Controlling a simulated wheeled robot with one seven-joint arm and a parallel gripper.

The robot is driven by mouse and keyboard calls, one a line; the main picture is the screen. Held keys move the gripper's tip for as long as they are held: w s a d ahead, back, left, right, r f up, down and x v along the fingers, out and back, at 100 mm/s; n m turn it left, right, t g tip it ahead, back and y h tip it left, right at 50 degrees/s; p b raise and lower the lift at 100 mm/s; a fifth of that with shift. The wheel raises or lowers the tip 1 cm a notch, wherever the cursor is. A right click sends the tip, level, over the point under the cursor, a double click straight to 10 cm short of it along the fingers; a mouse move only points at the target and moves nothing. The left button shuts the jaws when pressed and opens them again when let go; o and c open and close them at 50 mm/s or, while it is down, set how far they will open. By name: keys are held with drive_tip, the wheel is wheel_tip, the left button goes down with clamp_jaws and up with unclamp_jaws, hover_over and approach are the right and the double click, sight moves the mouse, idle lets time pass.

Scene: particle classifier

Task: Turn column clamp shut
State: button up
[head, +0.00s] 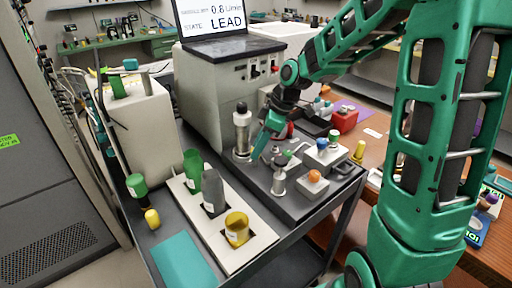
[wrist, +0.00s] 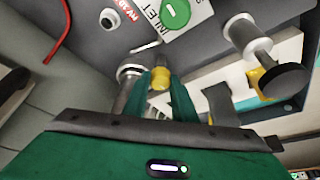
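A silver column (head: 242,135) with a black knob on top stands on the dark deck of the cart. It also shows at the right of the wrist view (wrist: 250,38). I cannot tell for sure which part is the clamp. My gripper (head: 259,154) points down between column and post. In the wrist view its two teal fingers (wrist: 162,82) stand apart, with a small yellow round part (wrist: 160,77) showing between them. Contact with it cannot be told.
A white tray (head: 262,240) with green and grey bottles and a yellow cup lies in front. The grey machine (head: 215,95) rises behind.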

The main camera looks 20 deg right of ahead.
drive_tip(key=shift+m, duration=0.3)
drive_tip(key=m, duration=0.1)
drive_tip(key=m+t+h, duration=0.1)
drive_tip(key=m, duration=0.1)
drive_tip(key=shift+s+a+m, duration=0.1)
drive_tip(key=shift+a+m, duration=0.05)
drive_tip(key=shift+m, duration=0.15)
drive_tip(key=m+t+h, duration=0.1)
drive_tip(key=m, duration=0.3)
drive_tip(key=shift+a, duration=0.1)
drive_tip(key=m+h, duration=0.1)
drive_tip(key=m, duration=0.2)
drive_tip(key=m+h, duration=0.1)
drive_tip(key=m, duration=0.1)
drive_tip(key=shift+a+m+t+h, duration=0.2)
drive_tip(key=shift+m+t+h, duration=0.1)
drive_tip(key=shift+m, duration=0.1)
drive_tip(key=shift+a+m+h, duration=0.1)
drive_tip(key=shift+m+h, duration=0.6)
drive_tip(key=shift+m, duration=1.2)
drive_tip(key=o, duration=1)
drive_tip(key=shift+o, duration=0.2)
